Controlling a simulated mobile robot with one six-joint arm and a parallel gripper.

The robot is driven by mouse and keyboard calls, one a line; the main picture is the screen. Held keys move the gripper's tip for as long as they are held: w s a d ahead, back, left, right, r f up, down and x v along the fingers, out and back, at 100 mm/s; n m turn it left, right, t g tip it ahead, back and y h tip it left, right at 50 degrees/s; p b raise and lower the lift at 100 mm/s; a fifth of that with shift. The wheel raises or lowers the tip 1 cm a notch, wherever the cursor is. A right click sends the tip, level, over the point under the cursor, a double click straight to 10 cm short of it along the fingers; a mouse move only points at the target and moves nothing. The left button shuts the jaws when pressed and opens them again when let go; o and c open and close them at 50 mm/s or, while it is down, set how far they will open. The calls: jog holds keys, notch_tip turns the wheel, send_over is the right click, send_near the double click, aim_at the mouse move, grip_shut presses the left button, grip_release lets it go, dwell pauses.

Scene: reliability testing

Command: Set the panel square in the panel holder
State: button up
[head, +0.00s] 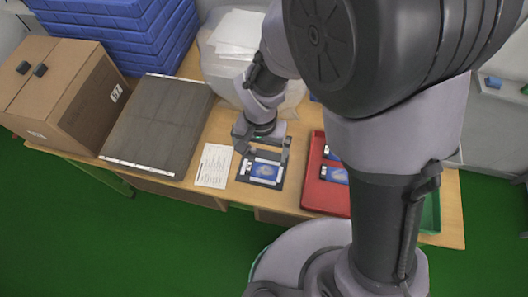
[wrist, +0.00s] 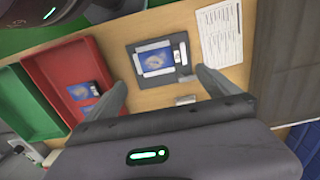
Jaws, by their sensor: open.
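The panel holder (head: 242,171) is a dark plate with white bars on the table; it also shows in the wrist view (wrist: 133,49). A blue panel (head: 265,171) with a pale round mark lies between the white bars, also in the wrist view (wrist: 154,58). It looks roughly in line with the bars, but I cannot tell whether it is fully seated. My gripper (head: 262,153) is open and empty, close above the holder. In the wrist view its fingers (wrist: 166,88) are spread, apart from the panel.
A red tray (head: 313,190) with more blue panels stands to the right, a green tray (head: 431,214) beyond it. A cardboard box (head: 65,95) and blue crates (head: 125,30) stand farther off.

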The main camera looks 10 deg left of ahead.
jog(key=w+d+r+m+t+y, duration=0.15)
jog(key=d+r, duration=0.25)
jog(key=r, duration=0.5)
jog(key=s+d+r+m+t, duration=0.1)
jog(key=s+d+r+t, duration=0.1)
jog(key=s+d+r, duration=0.2)
jog(key=s+d+r+m+t, duration=0.1)
jog(key=s+d+r, duration=0.3)
jog(key=d+r, duration=0.4)
notch_tip(320, 180, up, 3)
jog(key=shift+s+d+r+t, duration=0.15)
jog(key=shift+s+t, duration=0.2)
jog(key=shift+t, duration=0.3)
jog(key=shift+y, duration=0.25)
jog(key=shift+f+b, duration=1.45)
jog(key=shift+f, duration=0.05)
